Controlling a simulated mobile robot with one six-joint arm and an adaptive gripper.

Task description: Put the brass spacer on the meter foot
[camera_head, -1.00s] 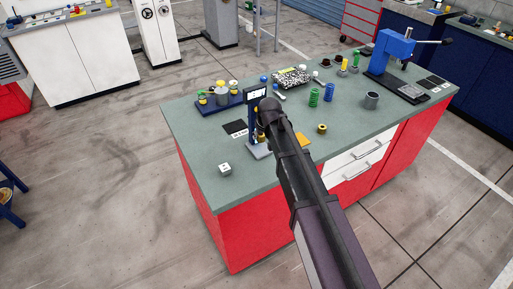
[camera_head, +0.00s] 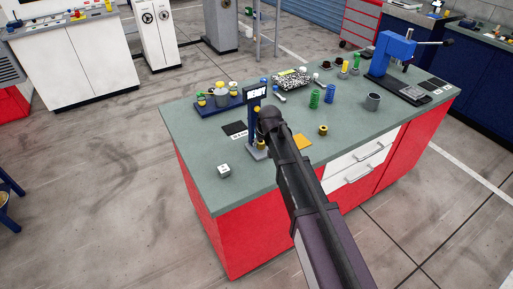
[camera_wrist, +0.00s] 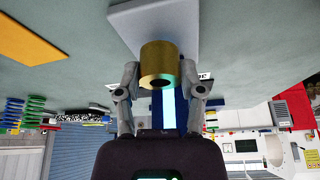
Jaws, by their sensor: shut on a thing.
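The brass spacer (camera_wrist: 158,62) is a short gold cylinder held between the two fingers of my gripper (camera_wrist: 160,75) in the wrist view. In the head view the spacer (camera_head: 261,144) shows small beneath my gripper, which is largely hidden by my arm. The meter has a blue column and a small display (camera_head: 256,91). Its pale grey meter foot (camera_head: 257,153) lies on the bench; the foot (camera_wrist: 150,20) also shows in the wrist view, where the spacer overlaps its edge. I cannot tell whether the spacer touches the foot.
A white cube (camera_head: 224,171) and a black card (camera_head: 234,128) lie left of the meter. An orange pad (camera_head: 303,142) and a brass-coloured ring (camera_head: 323,130) lie to the right. A blue tray (camera_head: 208,109) with parts stands behind. The green bench top (camera_head: 190,150) is clear at front left.

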